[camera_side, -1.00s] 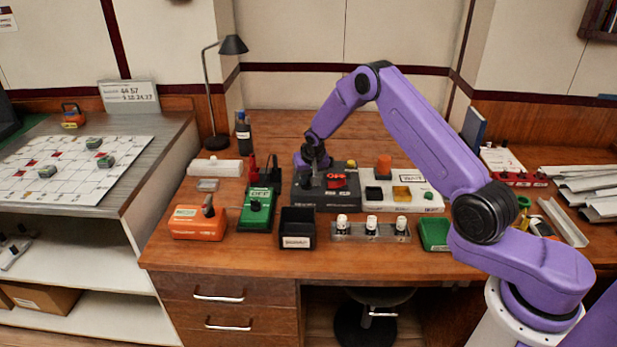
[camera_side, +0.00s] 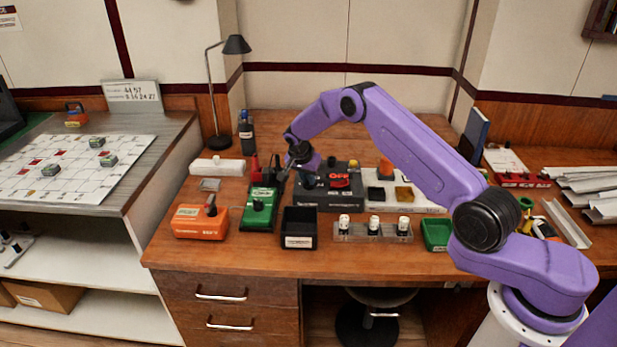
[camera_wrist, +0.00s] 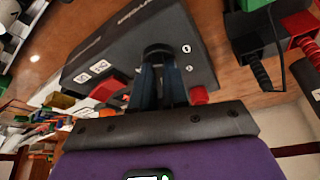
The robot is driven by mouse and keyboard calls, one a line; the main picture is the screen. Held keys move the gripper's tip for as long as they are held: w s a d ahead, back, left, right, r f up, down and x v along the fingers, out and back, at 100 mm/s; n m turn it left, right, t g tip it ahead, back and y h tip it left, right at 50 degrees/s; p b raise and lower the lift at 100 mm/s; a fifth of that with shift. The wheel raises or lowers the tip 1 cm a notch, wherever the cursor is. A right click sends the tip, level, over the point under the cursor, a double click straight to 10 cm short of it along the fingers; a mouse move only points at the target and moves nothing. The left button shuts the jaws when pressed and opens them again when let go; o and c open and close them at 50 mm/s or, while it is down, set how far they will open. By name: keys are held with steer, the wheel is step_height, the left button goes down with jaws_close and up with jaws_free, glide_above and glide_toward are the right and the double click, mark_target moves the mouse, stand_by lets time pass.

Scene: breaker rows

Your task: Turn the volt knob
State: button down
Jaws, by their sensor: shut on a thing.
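The dark grey box (camera_side: 340,195) stands on the desk with a red OFF switch (camera_side: 339,177) and a black round knob (camera_side: 308,182) at its left end. No volt lettering is readable on it. In the wrist view the same knob (camera_wrist: 158,50) sits close to the box's edge, beside small white marks. My gripper (camera_wrist: 159,72) is shut on this knob, its blue-grey fingers hiding part of it. In the side view my gripper leans in at the box's left end, and its fingertips are hard to make out.
A green meter (camera_side: 260,208) stands close on the left, with red and black plugs behind it. An orange box (camera_side: 199,222), a black bin (camera_side: 299,240) and a rack of white-capped parts (camera_side: 372,233) stand in front. A white panel (camera_side: 425,201) adjoins on the right.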

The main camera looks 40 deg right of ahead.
steer(key=shift+m, duration=0.3)
steer(key=c, duration=1.1)
jaws_free()
steer(key=shift+c, duration=0.2)
steer(key=v, duration=1.7)
steer(key=shift+w+a+r, duration=0.15)
steer(key=shift+w+r, duration=0.05)
